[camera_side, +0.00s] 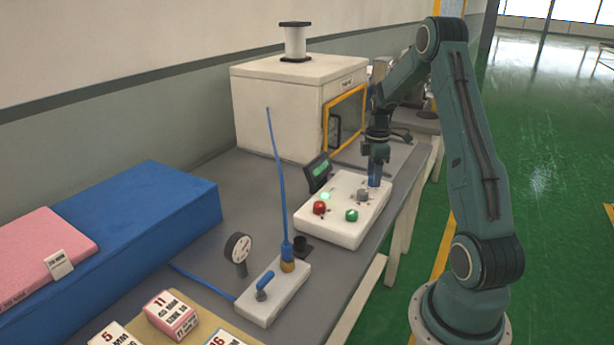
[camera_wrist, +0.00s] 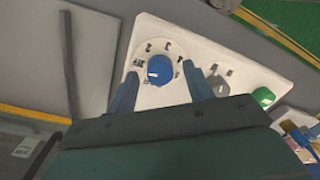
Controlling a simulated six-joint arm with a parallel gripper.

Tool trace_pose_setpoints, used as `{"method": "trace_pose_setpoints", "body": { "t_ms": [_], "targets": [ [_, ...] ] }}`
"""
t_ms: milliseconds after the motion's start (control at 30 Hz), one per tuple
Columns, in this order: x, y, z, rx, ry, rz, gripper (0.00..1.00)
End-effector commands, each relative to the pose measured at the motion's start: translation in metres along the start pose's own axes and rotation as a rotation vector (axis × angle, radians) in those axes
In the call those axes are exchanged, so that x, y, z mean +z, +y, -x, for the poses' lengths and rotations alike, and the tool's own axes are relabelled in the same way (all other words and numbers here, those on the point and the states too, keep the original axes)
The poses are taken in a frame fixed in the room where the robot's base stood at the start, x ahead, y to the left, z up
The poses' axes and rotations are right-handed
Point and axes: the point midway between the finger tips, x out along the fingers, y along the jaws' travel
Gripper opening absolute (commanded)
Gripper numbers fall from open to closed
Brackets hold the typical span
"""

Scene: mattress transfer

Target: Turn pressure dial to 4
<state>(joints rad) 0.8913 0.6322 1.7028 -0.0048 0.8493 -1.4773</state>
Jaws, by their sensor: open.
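The pressure dial is a round blue knob (camera_wrist: 159,69) with a white pointer mark, ringed by dark numbers on a white control panel (camera_wrist: 190,30). In the wrist view my gripper (camera_wrist: 162,88) is open, with one blue finger on each side of the knob and gaps between. In the side view my gripper (camera_side: 376,180) points down over the far right end of the panel (camera_side: 330,232) and hides most of the dial. I cannot tell exactly which number the pointer faces.
The panel also carries a red button (camera_side: 320,208), a green button (camera_side: 351,215), a grey knob (camera_side: 363,196) and a lit lamp (camera_side: 325,196). A small display (camera_side: 318,172) stands behind it. A white oven-like box (camera_side: 275,110) stands farther back. A gauge (camera_side: 238,248) and blue valve lever (camera_side: 265,281) are nearer.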

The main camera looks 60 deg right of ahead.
Motion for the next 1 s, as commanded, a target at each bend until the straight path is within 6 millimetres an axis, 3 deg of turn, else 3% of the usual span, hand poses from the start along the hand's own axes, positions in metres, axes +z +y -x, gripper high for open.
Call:
{"method": "trace_pose_setpoints", "body": {
  "t_ms": [400, 633, 1000],
  "targets": [
    [0.0, -0.0002, -0.0058, 0.0, 0.0, 0.0, 0.52],
    [0.0001, -0.0002, -0.0056, 0.0, 0.0, 0.0, 0.07],
    [0.0001, -0.0003, -0.0055, 0.0, 0.002, -0.035, 0.07]
  ]
}}
